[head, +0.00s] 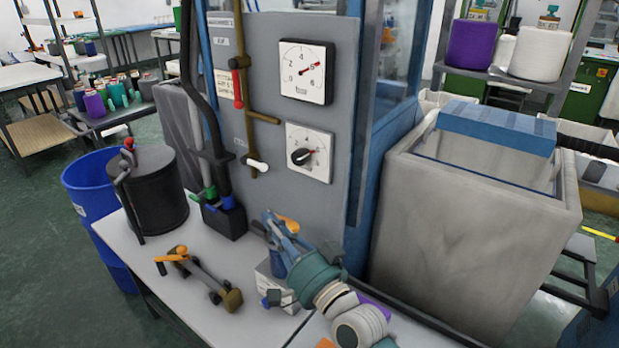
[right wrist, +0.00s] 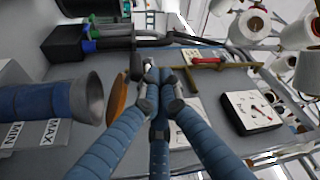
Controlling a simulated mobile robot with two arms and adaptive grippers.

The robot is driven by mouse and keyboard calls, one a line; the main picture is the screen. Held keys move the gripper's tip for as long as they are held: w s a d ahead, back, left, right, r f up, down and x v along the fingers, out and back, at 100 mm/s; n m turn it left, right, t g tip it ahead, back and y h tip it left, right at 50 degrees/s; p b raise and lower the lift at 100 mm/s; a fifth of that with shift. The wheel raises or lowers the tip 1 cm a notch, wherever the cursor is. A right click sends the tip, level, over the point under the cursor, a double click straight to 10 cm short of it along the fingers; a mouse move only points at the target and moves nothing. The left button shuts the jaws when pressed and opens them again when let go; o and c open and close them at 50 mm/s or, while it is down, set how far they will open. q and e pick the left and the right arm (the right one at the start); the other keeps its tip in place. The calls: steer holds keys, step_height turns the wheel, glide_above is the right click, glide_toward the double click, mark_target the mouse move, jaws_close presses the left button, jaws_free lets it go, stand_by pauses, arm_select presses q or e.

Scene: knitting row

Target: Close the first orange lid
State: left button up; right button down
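An orange lid (head: 288,222) stands raised beside a blue cylindrical cup on the table. In the right wrist view the lid (right wrist: 118,97) is edge-on, just right of the cup (right wrist: 75,99), whose grey flared mouth is uncovered. My right gripper (right wrist: 158,88) has its blue fingers drawn together, with nothing visible between them. Its tips are close beside the lid, on the side away from the cup; I cannot tell whether they touch it. In the head view my right arm partly covers the cup. My left gripper is not in view.
A grey panel with two gauges (head: 306,71) and brown levers rises behind the table. A black canister (head: 148,190) and an orange-and-brown fitting (head: 198,275) stand on the left. A small orange patch (head: 325,343) shows at the bottom edge. A large grey bin (head: 470,235) is at right.

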mark_target(260, 230)
steer(key=shift+s+a+f, duration=0.2)
steer(key=shift+s+f, duration=0.05)
steer(key=shift+f, duration=0.25)
steer(key=shift+s+a+f, duration=0.15)
steer(key=shift+s+f, duration=0.05)
steer(key=shift+f, duration=0.35)
steer(key=shift+s+a+f, duration=0.2)
steer(key=shift+s+f, duration=0.05)
steer(key=shift+f, duration=0.25)
